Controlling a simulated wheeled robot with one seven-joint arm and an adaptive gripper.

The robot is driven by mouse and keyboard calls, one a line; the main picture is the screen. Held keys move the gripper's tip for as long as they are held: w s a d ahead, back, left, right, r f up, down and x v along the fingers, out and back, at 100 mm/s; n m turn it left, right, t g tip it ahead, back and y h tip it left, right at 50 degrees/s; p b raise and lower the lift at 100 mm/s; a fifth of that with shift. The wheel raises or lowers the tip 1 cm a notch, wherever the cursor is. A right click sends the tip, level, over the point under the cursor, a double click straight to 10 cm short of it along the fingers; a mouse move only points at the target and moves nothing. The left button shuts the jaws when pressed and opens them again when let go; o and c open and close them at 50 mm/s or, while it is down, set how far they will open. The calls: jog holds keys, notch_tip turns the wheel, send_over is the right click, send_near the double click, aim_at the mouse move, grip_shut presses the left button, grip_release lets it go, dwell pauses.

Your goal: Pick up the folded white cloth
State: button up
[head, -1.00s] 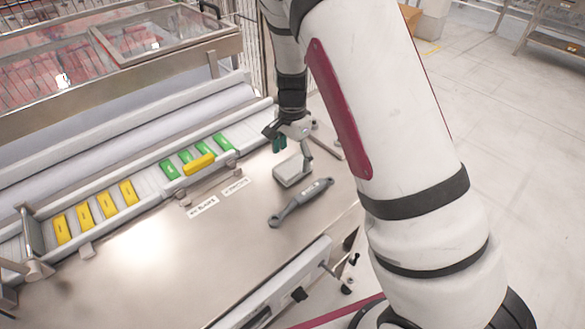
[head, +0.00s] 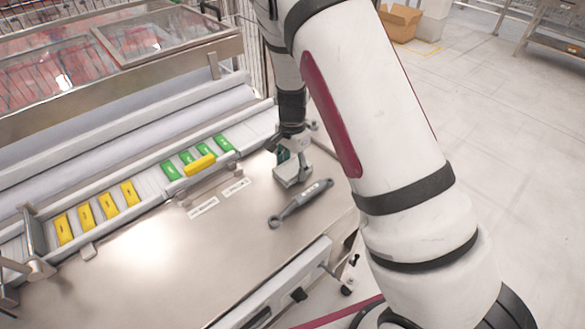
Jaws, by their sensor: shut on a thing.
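The folded white cloth (head: 291,180) looks like a small pale grey-white block on the steel table, just above the grey wrench-like tool in the picture. My gripper (head: 293,161) points down over it and is shut on it, with dark green parts showing at the left of the fingers. The fingers cover the cloth's upper part. I cannot tell whether the cloth's underside touches the table.
A grey wrench-like tool (head: 301,202) lies close in front of the cloth. Two white labels are on the steel table (head: 150,260). Yellow packs (head: 107,206) and green packs (head: 187,158) lie along the conveyor to the left. The table's front middle is clear.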

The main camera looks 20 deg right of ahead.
aim_at(293, 166)
notch_tip(293, 166, up, 10)
dwell(0.5)
